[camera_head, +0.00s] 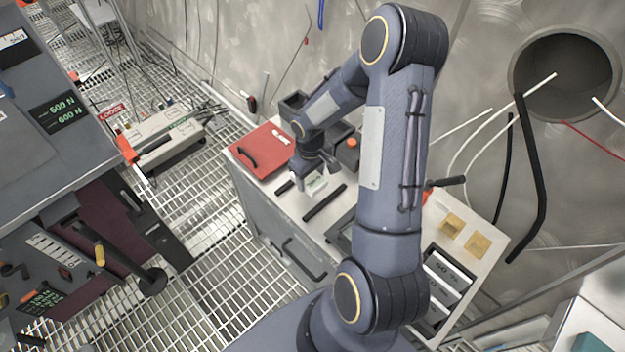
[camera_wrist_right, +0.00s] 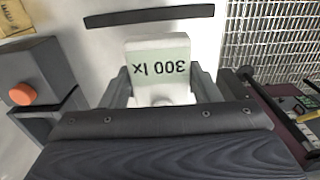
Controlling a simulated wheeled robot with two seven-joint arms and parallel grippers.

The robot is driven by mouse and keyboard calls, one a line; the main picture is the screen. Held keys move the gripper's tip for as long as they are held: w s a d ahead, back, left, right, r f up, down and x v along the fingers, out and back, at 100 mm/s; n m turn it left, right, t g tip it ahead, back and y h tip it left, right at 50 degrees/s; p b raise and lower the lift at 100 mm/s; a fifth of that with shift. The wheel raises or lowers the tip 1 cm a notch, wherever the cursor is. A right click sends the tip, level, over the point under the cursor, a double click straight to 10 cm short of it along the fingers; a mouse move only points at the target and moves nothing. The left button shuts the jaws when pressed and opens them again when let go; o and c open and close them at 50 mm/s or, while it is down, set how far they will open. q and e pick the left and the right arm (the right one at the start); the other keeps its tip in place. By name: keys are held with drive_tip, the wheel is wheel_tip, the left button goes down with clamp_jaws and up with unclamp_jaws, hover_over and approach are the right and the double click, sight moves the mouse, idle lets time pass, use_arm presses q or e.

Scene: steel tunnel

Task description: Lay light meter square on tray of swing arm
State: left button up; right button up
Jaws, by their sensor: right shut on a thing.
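The light meter (camera_wrist_right: 158,62) is a pale box with a display reading "300 lx", upside down in the right wrist view. My right gripper (camera_wrist_right: 160,90) is shut on it, one finger at each side. In the head view the light meter (camera_head: 316,186) is small and partly hidden by my right gripper (camera_head: 314,172), above the white worktop between two black strips. A dark arm with a round black end (camera_head: 152,281) stands out from the machine at the left; I cannot tell whether this is the swing arm's tray. My left gripper is not in view.
The white worktop (camera_head: 296,206) carries a red case (camera_head: 262,150), a black strip (camera_head: 324,203), dark bins, a box with an orange knob (camera_head: 352,142) and yellow pads (camera_head: 452,226). Grating floor (camera_head: 200,215) lies between the worktop and the left machine.

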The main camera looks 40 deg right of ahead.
sight(313, 183)
drive_tip(key=shift+w+d+f, duration=0.2)
drive_tip(key=shift+d+f, duration=0.25)
drive_tip(key=shift+f, duration=0.05)
wheel_tip(313, 183, down, 4)
drive_tip(key=shift+w+d+r, duration=0.1)
drive_tip(key=shift+d+r, duration=0.05)
drive_tip(key=shift+r, duration=0.1)
drive_tip(key=shift+f+b, duration=0.6)
drive_tip(key=o, duration=1.1)
drive_tip(key=shift+c, duration=0.2)
